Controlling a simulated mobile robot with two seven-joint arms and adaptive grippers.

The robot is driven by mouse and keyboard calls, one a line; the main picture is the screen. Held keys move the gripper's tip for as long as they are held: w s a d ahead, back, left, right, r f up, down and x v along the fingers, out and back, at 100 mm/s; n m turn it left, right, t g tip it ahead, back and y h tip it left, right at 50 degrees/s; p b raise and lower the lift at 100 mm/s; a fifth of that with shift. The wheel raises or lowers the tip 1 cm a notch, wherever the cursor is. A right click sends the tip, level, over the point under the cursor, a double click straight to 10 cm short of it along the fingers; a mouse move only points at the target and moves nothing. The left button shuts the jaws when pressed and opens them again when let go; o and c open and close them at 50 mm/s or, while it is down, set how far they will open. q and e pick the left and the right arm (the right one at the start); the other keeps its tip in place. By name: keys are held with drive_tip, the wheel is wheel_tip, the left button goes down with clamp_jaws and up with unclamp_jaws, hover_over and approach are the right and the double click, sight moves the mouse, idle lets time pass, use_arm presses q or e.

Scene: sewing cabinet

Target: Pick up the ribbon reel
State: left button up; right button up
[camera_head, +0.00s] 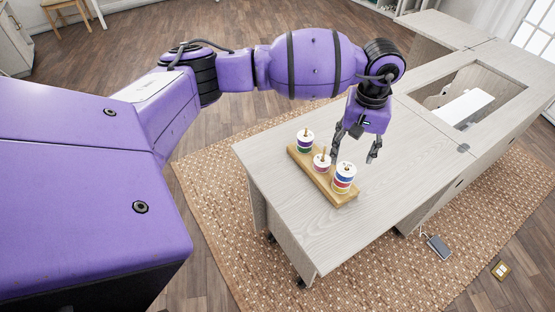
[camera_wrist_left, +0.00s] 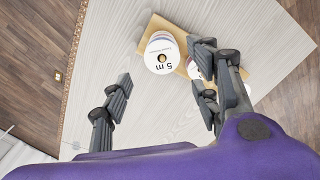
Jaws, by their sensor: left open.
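Three ribbon reels stand on a wooden board (camera_head: 309,172) on the table. The nearest and largest reel, white with blue and red bands (camera_head: 344,179), stands at the board's front right end. A smaller pink-and-white reel (camera_head: 321,164) is in the middle, and a white, green and purple reel (camera_head: 305,145) is at the far end. My left gripper (camera_head: 354,156) is open and empty, pointing down just above and behind the nearest reel. In the left wrist view, a reel top marked "5 m" (camera_wrist_left: 162,57) shows beyond the open fingers (camera_wrist_left: 160,88); the right finger partly hides the other reels.
The pale wooden table (camera_head: 285,209) is clear around the board. An opening (camera_head: 468,93) with a white panel lies to the right. A foot pedal (camera_head: 438,246) is on the woven rug (camera_head: 395,272) below.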

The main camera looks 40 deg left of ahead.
sight(350, 167)
use_arm(q)
wheel_tip(350, 167, down, 6)
drive_tip(key=shift+d+f+p, duration=0.1)
drive_tip(key=shift+f+p, duration=0.1)
drive_tip(key=shift+p, duration=0.3)
drive_tip(key=shift+r, duration=0.1)
drive_tip(key=c, duration=1)
